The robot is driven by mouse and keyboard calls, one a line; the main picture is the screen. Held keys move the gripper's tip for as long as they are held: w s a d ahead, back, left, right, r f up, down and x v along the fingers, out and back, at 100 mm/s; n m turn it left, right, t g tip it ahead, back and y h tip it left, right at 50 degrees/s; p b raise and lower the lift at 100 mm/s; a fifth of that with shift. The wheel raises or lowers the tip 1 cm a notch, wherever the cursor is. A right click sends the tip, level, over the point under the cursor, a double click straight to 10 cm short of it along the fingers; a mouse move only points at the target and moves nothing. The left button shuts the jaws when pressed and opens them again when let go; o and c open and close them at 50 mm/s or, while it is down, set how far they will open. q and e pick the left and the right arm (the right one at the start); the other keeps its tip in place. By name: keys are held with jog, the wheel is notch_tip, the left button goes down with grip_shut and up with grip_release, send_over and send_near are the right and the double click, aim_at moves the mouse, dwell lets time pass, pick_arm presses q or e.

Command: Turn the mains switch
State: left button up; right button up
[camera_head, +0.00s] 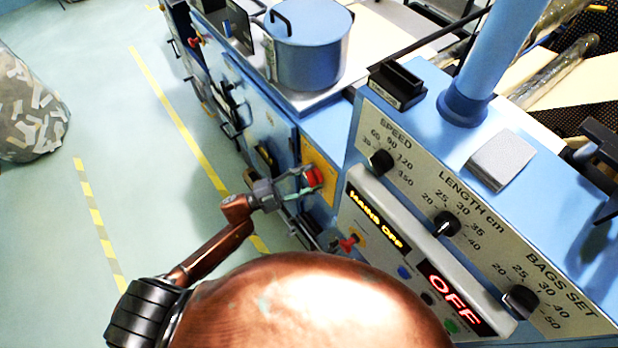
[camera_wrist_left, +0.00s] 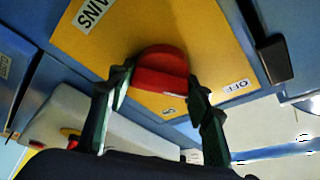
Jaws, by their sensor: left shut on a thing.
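The mains switch is a red knob (camera_head: 313,177) on a yellow plate (camera_head: 326,170) on the side of the blue machine. In the left wrist view the red knob (camera_wrist_left: 160,72) sits on the yellow plate (camera_wrist_left: 95,45), with labels reading "MAINS" and "OFF". My left gripper (camera_head: 303,181) reaches in from the left and is shut on the knob, one finger on each side of it; it also shows in the left wrist view (camera_wrist_left: 158,88). The display (camera_head: 376,217) on the front panel reads "MAINS OFF". My right gripper is not in view.
The sloped control panel (camera_head: 470,262) carries black dials, a second display (camera_head: 454,298) reading "OFF", and a small red switch (camera_head: 347,244).

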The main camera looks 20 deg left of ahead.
pick_arm(q)
jog(key=shift+n+t, duration=0.6)
jog(key=shift+n, duration=0.7)
jog(key=o, duration=1.2)
jog(key=shift+c, duration=0.2)
jog(key=shift+s+a+f, duration=0.1)
jog(key=shift+s+a, duration=0.05)
jog(key=shift+a, duration=0.1)
jog(key=v, duration=1.1)
jog(key=shift+a, duration=0.15)
